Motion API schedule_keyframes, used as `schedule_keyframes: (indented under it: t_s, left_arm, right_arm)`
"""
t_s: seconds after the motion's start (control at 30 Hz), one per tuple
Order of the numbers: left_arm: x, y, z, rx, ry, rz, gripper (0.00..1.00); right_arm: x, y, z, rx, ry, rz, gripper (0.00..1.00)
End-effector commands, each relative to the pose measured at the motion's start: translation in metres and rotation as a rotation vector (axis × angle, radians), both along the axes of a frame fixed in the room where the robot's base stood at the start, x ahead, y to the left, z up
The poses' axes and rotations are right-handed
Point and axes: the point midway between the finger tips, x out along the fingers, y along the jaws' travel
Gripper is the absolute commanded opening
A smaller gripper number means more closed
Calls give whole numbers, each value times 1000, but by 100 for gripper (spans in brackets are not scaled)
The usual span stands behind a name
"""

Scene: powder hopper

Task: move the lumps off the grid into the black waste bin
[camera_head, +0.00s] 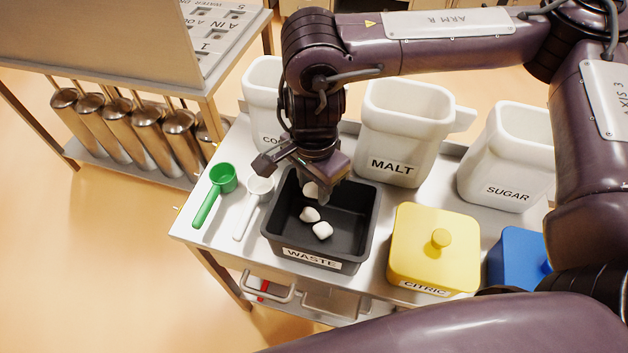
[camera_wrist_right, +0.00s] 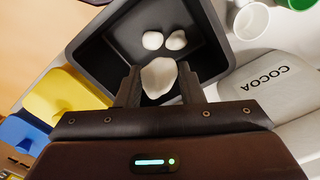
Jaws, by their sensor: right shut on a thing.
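The black waste bin (camera_head: 275,238), labelled WASTE, stands on a metal table in the head view. Two white lumps lie on its floor, one (camera_head: 310,214) behind the other (camera_head: 322,231). My right gripper (camera_head: 325,192) points down over the bin's back part. It is shut on a third white lump (camera_head: 310,190), which shows clearly between the fingers in the right wrist view (camera_wrist_right: 159,77). That view also shows the two lumps in the bin, apart from the held one. My left gripper is not in view. I cannot make out the grid.
A green scoop (camera_head: 215,190) and a white scoop (camera_head: 253,205) lie left of the bin. A yellow CITRIC box (camera_head: 405,255) and a blue box (camera_head: 515,258) stand to its right. White COCOA (camera_head: 262,105), MALT (camera_head: 395,135) and SUGAR (camera_head: 505,160) containers stand behind.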

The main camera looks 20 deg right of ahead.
Motion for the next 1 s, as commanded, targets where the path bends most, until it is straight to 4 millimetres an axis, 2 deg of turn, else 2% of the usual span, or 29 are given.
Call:
schedule_keyframes:
  t_s: [0.13,0.17,0.33,0.67,0.77,1.0]
  left_arm:
    - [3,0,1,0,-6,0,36]
    - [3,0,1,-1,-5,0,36]
    - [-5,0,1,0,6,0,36]
    - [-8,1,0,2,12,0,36]
    - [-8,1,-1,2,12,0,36]
    - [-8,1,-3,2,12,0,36]
  right_arm:
    - [0,0,1,0,-1,0,13]
    - [0,0,1,0,-1,0,38]
    - [0,0,1,0,0,0,60]
    - [1,0,5,0,-3,0,60]
    - [1,0,15,-1,-6,0,60]
    - [1,0,52,-1,-6,1,60]
